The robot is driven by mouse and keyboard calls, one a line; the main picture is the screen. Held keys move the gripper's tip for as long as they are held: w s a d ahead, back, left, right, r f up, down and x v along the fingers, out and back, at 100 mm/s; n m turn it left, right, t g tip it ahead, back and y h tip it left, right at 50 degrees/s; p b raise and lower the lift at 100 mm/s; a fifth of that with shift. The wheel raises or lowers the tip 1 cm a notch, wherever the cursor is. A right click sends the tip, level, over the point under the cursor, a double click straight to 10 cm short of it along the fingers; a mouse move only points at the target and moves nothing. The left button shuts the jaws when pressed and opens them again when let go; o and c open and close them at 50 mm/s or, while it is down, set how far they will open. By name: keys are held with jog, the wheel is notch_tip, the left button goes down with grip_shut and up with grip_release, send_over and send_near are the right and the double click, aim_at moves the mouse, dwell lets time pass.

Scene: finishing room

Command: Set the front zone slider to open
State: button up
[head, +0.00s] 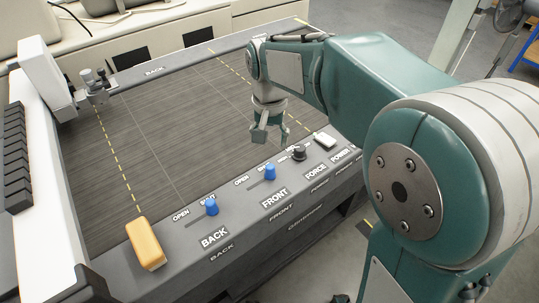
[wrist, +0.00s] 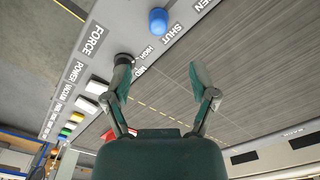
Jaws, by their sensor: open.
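The front zone slider has a blue knob (head: 269,171) on the sloping grey panel, above the FRONT label. It stands at the right end of its slot, by the SHUT lettering and away from OPEN. In the wrist view a blue knob (wrist: 158,20) stands beyond my fingertips, near SHUT and FORCE. My gripper (head: 266,132) hangs above the dark slatted bed, just behind the front slider, pointing down. In the wrist view my gripper (wrist: 159,84) has its fingers spread with nothing between them. It is apart from the knob.
The back zone slider (head: 211,206) is a similar blue knob to the left. The black force knob (head: 298,153) and a white power switch (head: 324,140) are to the right. A yellow-orange block (head: 146,243) lies at the panel's left end. The bed is mostly clear.

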aim_at(269, 166)
notch_tip(269, 166, down, 11)
jog(key=shift+s+r, duration=0.15)
jog(key=shift+r, duration=0.05)
dwell(0.3)
grip_shut()
